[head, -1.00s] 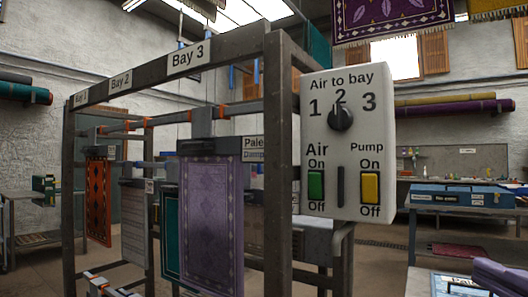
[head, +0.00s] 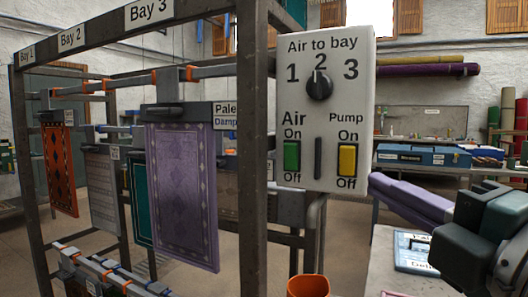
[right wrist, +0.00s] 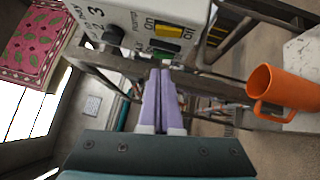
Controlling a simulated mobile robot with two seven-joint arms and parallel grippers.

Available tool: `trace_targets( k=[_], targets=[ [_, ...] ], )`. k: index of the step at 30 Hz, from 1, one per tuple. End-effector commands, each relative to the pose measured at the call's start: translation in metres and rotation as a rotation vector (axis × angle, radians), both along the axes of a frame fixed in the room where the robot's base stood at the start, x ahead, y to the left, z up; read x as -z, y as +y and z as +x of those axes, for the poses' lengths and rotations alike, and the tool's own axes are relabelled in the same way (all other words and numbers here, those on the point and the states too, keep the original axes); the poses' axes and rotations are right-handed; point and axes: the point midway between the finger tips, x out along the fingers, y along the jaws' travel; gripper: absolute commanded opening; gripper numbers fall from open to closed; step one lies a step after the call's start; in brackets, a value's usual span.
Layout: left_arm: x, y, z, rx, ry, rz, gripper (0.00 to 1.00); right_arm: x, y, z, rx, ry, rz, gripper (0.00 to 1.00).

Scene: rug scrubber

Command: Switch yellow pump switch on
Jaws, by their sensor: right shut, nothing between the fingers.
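The yellow pump switch (head: 347,160) is on the lower right of the white control box (head: 330,110), between the labels On above and Off below. The box also carries a green air switch (head: 291,156) and a black dial (head: 319,86) pointing to 2. In the right wrist view the yellow switch (right wrist: 168,28) is near the top, beyond my fingers and apart from them. My right gripper (right wrist: 160,72) is shut and empty, its two pale purple fingers together. In the head view its dark body is at the lower right. My left gripper is not in view.
An orange mug (head: 308,286) stands below the box; it is at the right in the wrist view (right wrist: 285,88). A grey metal frame (head: 253,190) with hanging rugs is left of the box.

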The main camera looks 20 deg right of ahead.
Motion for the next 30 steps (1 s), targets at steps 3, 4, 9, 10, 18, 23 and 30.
trace_targets(
  k=[3, 4, 9, 10, 18, 23, 30],
  targets=[
    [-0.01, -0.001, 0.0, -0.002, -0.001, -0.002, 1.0, -0.007, -0.002, 0.021, 0.001, -0.005, -0.001, 0.0],
    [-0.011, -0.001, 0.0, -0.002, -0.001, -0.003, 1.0, -0.008, -0.002, 0.027, 0.002, -0.004, -0.001, 0.0],
    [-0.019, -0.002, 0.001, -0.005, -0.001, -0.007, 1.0, -0.011, -0.004, 0.056, 0.002, -0.003, -0.001, 0.0],
    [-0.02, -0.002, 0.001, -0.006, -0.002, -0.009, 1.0, -0.011, -0.005, 0.06, 0.002, -0.003, -0.001, 0.0],
    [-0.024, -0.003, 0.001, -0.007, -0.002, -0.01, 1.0, -0.014, -0.03, 0.082, 0.001, 0.001, -0.002, 0.0],
    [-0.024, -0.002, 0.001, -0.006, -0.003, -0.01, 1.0, -0.015, -0.034, 0.086, 0.001, 0.001, 0.0, 0.0],
    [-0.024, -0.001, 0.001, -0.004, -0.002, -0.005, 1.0, -0.014, -0.035, 0.086, 0.001, 0.001, 0.0, 0.0]
  ],
)
